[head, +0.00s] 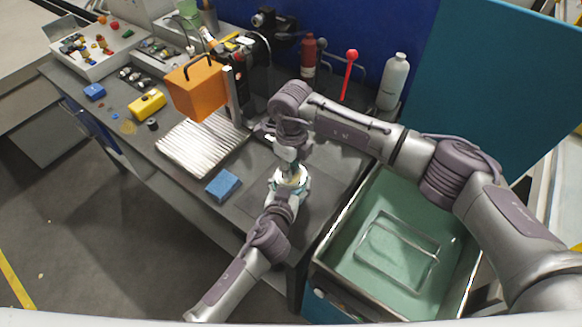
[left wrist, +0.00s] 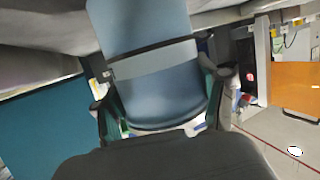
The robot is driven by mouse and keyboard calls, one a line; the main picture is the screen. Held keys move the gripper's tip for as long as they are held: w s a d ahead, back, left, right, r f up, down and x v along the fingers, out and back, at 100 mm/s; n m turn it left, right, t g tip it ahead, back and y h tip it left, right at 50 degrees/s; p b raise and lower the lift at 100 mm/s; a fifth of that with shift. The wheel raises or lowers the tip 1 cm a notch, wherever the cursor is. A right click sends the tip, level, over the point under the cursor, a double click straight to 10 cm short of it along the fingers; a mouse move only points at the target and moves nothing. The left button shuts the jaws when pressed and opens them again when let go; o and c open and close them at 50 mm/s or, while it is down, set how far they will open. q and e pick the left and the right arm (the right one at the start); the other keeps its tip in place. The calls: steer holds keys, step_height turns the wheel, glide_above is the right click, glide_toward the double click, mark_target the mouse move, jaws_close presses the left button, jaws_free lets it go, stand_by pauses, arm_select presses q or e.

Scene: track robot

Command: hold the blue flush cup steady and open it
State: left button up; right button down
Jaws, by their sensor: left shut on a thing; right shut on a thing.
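The blue flush cup (left wrist: 165,98) fills the middle of the left wrist view. It is a blue-grey cylinder with a paler grey band around it and a further blue section beyond the band. My left gripper (left wrist: 160,112) has a dark finger on each side of it and is shut on it. In the head view my left gripper (head: 289,181) comes up from below, over the right part of the table. My right gripper (head: 288,157) points down just above it, shut on the cup's upper part as far as I can tell. The two grippers mostly hide the cup there.
A blue block (head: 223,185) and a ribbed metal tray (head: 203,145) lie left of the grippers on the dark table (head: 258,200). An orange box (head: 196,88) stands behind. A green-lined bin (head: 350,275) is at the right. Bottles (head: 394,82) stand at the back.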

arm_select(q)
steer(key=shift+r, duration=0.1)
arm_select(e)
steer(key=shift+d, duration=0.15)
steer(key=shift+d+f, duration=0.1)
steer(key=shift+d, duration=0.05)
stand_by(0.5)
steer(key=shift+r, duration=1.25)
steer(key=shift+r, duration=0.1)
steer(key=shift+r, duration=1.9)
arm_select(q)
steer(key=o, duration=1.7)
